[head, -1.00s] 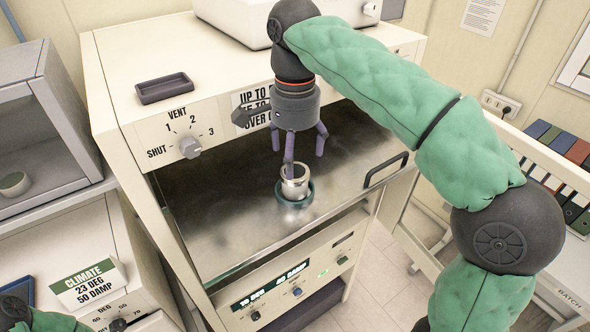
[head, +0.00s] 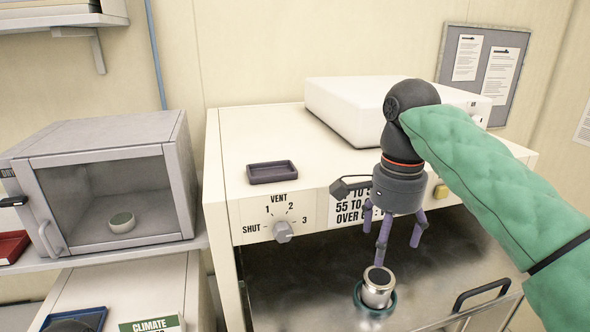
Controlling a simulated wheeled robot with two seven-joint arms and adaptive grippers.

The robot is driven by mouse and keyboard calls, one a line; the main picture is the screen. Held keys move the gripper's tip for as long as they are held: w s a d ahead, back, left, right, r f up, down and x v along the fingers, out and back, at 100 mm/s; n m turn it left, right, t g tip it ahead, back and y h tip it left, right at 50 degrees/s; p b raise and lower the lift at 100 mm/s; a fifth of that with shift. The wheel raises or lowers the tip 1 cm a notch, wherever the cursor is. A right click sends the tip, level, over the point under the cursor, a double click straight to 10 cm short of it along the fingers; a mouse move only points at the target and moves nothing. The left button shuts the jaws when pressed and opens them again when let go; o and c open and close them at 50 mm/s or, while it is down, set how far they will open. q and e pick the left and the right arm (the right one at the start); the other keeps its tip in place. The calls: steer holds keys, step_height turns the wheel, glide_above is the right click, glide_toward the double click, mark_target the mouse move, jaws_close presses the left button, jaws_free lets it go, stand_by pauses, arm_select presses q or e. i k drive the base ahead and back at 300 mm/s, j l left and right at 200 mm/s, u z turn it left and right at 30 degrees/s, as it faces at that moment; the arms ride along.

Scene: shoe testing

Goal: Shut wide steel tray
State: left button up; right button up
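The wide steel tray (head: 310,285) is pulled out from the front of the cream cabinet, its black handle (head: 482,293) at the lower right. Its near part is cut off by the bottom edge of the view. A shiny metal cup (head: 377,290) stands on it in a dark green ring (head: 391,304). My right gripper (head: 393,254) points down over the tray, purple fingers spread apart and nothing between them. One fingertip is just above or behind the cup's rim; I cannot tell if it touches. My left gripper is out of view.
The cabinet front (head: 250,232) has a vent knob (head: 283,232). A purple dish (head: 272,172) and a white box (head: 360,110) sit on top. A grey glass-fronted chamber (head: 110,195) stands at the left, holding a small round pot (head: 122,222). A blue tray (head: 97,313) shows at lower left.

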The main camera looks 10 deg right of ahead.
mark_target(456, 271)
steer(key=k, duration=1)
